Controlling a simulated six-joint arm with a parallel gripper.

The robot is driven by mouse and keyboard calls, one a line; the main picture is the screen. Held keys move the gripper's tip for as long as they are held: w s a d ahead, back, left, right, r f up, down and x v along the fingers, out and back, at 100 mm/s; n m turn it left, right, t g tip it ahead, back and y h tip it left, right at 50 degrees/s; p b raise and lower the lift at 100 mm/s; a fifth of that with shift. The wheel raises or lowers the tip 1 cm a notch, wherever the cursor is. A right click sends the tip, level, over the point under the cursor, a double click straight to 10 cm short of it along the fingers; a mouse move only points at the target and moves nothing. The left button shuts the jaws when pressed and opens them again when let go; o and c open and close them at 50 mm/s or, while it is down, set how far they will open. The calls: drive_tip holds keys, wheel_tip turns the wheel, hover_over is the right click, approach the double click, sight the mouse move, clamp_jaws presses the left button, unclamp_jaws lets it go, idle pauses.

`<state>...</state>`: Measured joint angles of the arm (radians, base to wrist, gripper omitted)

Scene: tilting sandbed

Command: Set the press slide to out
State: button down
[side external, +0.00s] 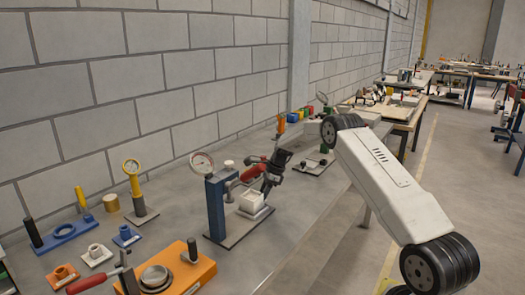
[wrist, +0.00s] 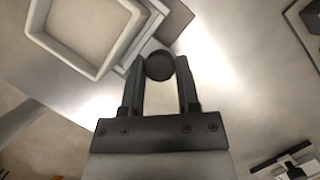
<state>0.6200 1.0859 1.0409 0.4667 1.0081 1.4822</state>
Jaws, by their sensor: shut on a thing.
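The press has a blue column (side external: 216,208), a round gauge (side external: 202,164) and a red handle (side external: 253,172). A square, open white tray (side external: 252,203) sits on its slide, above a dark base plate (side external: 224,238). The tray also shows at the upper left of the wrist view (wrist: 117,53). My gripper (side external: 268,189) comes down at the tray's right side. In the wrist view its fingers (wrist: 160,72) are shut around a round black knob (wrist: 159,66) beside the tray. In the side view the knob cannot be made out behind the gripper.
An orange fixture (side external: 203,268) with a red-handled lever stands in front of the press. A yellow post gauge (side external: 132,170) and small blue and orange fittings stand to the left. The wall runs along the back.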

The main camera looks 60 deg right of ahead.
drive_tip(key=shift+d+r, duration=0.1)
drive_tip(key=shift+d, duration=0.25)
drive_tip(key=c, duration=0.6)
unclamp_jaws()
drive_tip(key=shift+c, duration=0.2)
drive_tip(key=shift+a, duration=0.1)
drive_tip(key=shift+v, duration=3.9)
drive_tip(key=shift+a, duration=0.15)
